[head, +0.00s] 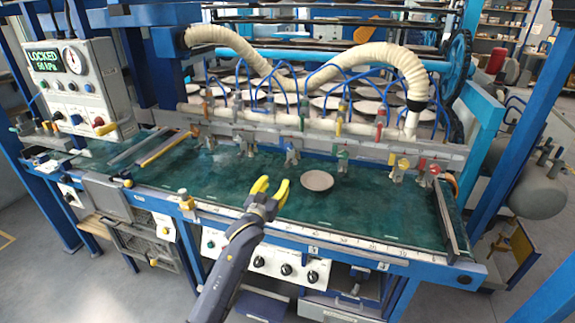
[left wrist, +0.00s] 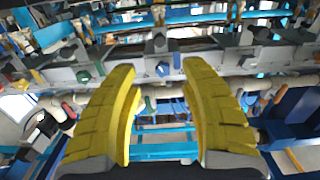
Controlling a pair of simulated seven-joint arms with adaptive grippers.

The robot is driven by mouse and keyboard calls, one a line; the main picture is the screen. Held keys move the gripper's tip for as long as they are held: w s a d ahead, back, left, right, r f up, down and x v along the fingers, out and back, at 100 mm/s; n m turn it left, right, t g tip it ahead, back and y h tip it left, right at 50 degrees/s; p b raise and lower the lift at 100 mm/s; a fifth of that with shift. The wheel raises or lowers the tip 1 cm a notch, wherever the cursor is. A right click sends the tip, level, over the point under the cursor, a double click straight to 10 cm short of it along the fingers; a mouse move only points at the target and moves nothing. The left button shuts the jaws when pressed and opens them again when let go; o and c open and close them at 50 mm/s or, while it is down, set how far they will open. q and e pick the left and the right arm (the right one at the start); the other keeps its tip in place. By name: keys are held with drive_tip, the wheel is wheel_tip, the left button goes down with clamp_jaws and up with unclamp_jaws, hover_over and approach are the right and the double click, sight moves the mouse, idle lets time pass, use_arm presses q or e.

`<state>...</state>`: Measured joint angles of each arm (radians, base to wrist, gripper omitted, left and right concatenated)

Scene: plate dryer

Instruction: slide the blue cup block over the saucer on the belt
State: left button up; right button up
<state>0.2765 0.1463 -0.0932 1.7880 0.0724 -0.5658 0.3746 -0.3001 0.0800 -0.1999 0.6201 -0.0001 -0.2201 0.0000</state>
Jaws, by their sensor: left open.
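The saucer (head: 317,180) is a small pinkish-brown disc lying on the green belt (head: 380,205), right of my left gripper. The blue cup block (head: 291,152) hangs from the rail at the back of the belt, up and left of the saucer, not over it. In the left wrist view a blue-marked block (left wrist: 163,68) shows between and beyond the fingertips. My left gripper (head: 271,187) has yellow fingers spread apart and empty, in front of the rail and apart from the block. It also fills the middle of the left wrist view (left wrist: 160,85). My right gripper is out of view.
A green block (head: 342,155), a yellow one (head: 403,164) and a red one (head: 421,167) hang along the same rail (head: 330,146) to the right. A control box (head: 82,88) reading LOCKED stands at left. The belt around the saucer is clear.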

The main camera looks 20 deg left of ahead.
sight(287, 165)
use_arm(q)
drive_tip(key=w, duration=1.3)
drive_tip(key=shift+w+d, duration=0.15)
drive_tip(key=shift+w, duration=0.25)
drive_tip(key=shift+c, duration=0.3)
clamp_jaws()
